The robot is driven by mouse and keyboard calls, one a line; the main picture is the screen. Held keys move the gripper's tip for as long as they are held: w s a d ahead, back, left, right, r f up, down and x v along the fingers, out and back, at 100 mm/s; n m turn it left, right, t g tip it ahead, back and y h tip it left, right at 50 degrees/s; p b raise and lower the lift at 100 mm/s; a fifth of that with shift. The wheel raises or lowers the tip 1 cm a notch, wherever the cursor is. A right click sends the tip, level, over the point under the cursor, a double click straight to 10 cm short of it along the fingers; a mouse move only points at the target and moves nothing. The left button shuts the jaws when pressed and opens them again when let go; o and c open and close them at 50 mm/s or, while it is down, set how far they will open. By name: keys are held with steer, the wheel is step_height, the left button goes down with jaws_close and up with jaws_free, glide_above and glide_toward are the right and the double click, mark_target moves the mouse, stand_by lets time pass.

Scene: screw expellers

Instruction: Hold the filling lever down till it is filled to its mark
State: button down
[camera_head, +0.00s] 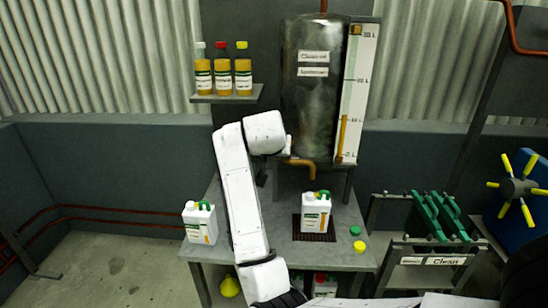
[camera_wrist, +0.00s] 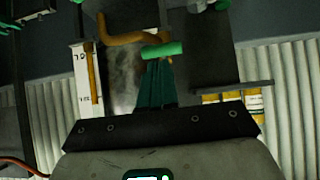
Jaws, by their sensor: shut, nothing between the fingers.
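A white jerrycan with a green handle (camera_head: 316,214) stands upright on a dark grate under the copper spout (camera_head: 300,162) of the grey tank (camera_head: 308,100). Its fill level cannot be seen. The sight gauge (camera_head: 364,80) beside the tank shows an amber column in its lower part. In the wrist view, my gripper (camera_wrist: 158,66) is shut and empty, its dark fingers together. A green bar, apparently the lever grip (camera_wrist: 163,50), lies across the fingertips; whether they touch cannot be told. The spout also shows there (camera_wrist: 125,39). In the head view my arm hides the gripper.
Another white jerrycan (camera_head: 200,224) stands at the bench's left. Three amber bottles (camera_head: 223,75) sit on a wall shelf (camera_head: 228,98). A green cap (camera_head: 355,230) and a yellow cap (camera_head: 360,247) lie at the bench's right. A green-handled rack (camera_head: 440,218) stands further right.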

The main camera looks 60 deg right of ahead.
steer(key=shift+v, duration=1.35)
steer(key=shift+a, duration=0.1)
steer(key=s+a+f+n+y, duration=0.2)
steer(key=a+f+n, duration=0.1)
steer(key=a+f, duration=0.55)
steer(key=s+a+f+n+y, duration=0.2)
steer(key=a+f+n, duration=0.3)
steer(key=f, duration=0.6)
steer(key=s+a+f+n+g+y, duration=0.1)
steer(key=s+a+f+n+y, duration=0.1)
steer(key=s+a+f, duration=0.4)
steer(key=s+a+f+n+g+y, duration=0.2)
steer(key=s+a+f, duration=0.4)
steer(key=s+a, duration=0.5)
steer(key=shift+s+a+f+n+y, duration=0.25)
steer(key=shift+a+n+y, duration=0.2)
steer(key=shift+a, duration=0.2)
steer(key=shift+d, duration=0.1)
